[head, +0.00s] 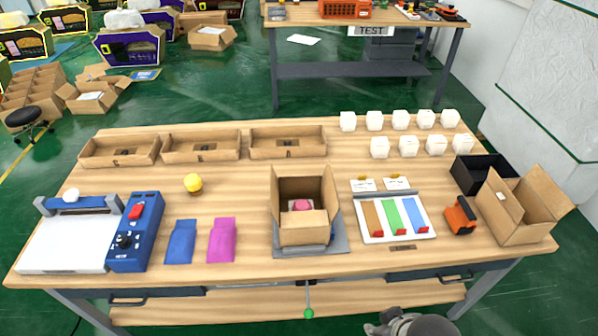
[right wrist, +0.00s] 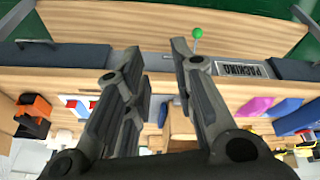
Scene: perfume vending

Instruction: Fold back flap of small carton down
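The small carton (head: 303,229) stands open on a grey plate (head: 284,252) at the middle of the table. Its back flap (head: 300,171) appears to stand up at the far side. A pink item (head: 301,205) with some white shows inside it. My right gripper (right wrist: 156,50) is open and empty in the right wrist view, its two fingers apart. In the head view only a grey part of my right arm shows at the bottom edge, well short of the carton. My left gripper is not in view.
Blue and pink pouches (head: 221,240) lie left of the carton. A tray with coloured strips (head: 366,236), an orange tool (head: 460,217) and a larger open carton (head: 516,220) are to the right. Shallow boxes (head: 201,147) and white blocks (head: 408,146) stand behind.

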